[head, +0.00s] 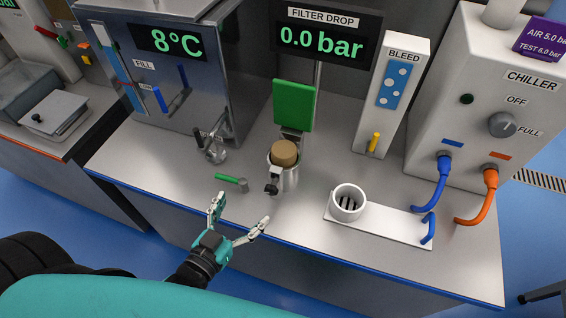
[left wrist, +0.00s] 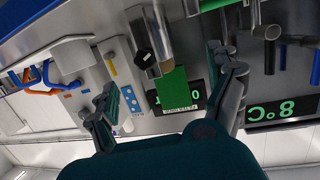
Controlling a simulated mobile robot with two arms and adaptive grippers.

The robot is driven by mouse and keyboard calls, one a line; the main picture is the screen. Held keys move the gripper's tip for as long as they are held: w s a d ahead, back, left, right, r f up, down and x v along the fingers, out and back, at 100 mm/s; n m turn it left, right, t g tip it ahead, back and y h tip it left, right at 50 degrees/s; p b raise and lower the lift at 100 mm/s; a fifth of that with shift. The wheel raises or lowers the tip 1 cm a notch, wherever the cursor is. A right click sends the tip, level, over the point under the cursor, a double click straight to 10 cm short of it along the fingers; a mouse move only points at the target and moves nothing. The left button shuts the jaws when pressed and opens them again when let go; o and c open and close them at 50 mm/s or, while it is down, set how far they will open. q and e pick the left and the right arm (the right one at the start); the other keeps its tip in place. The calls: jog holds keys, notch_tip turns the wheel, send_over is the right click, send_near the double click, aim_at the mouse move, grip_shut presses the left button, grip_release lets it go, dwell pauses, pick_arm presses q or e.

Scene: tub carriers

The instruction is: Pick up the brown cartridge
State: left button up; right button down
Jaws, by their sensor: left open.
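The brown cartridge (head: 284,153) stands in the open top of a metal housing (head: 289,180) at the middle of the bench, its upper part showing above the rim. A black knob (head: 271,188) is on the front of the housing. My left gripper (head: 241,211) is open and empty at the bench's front edge, in front and to the left of the housing. My right gripper is not in view.
A raised green lid or plate (head: 294,105) stands behind the housing. A green-handled tool (head: 231,181) lies just left of it. A white ring holder (head: 349,203) on a plate is at the right, by blue and orange hoses.

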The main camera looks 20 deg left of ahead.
pick_arm(q)
notch_tip(320, 180, up, 2)
jog(key=s+t+h, duration=0.1)
jog(key=t, duration=0.1)
jog(key=p, duration=0.3)
send_near(278, 160)
jog(key=w, duration=0.5)
jog(key=shift+d, duration=0.2)
jog(key=shift+w+d, duration=0.1)
jog(key=shift+w, duration=0.4)
jog(key=w+p, duration=0.1)
jog(key=w, duration=0.1)
jog(key=w+d, duration=0.1)
jog(key=w, duration=0.1)
jog(key=shift+d+p, duration=0.1)
jog(key=shift+p, duration=0.25)
jog(key=shift+w+d+f, duration=0.1)
jog(key=shift+w, duration=0.45)
jog(key=shift+s, duration=0.15)
jog(key=shift+c, duration=1.2)
jog(key=c, duration=1.6)
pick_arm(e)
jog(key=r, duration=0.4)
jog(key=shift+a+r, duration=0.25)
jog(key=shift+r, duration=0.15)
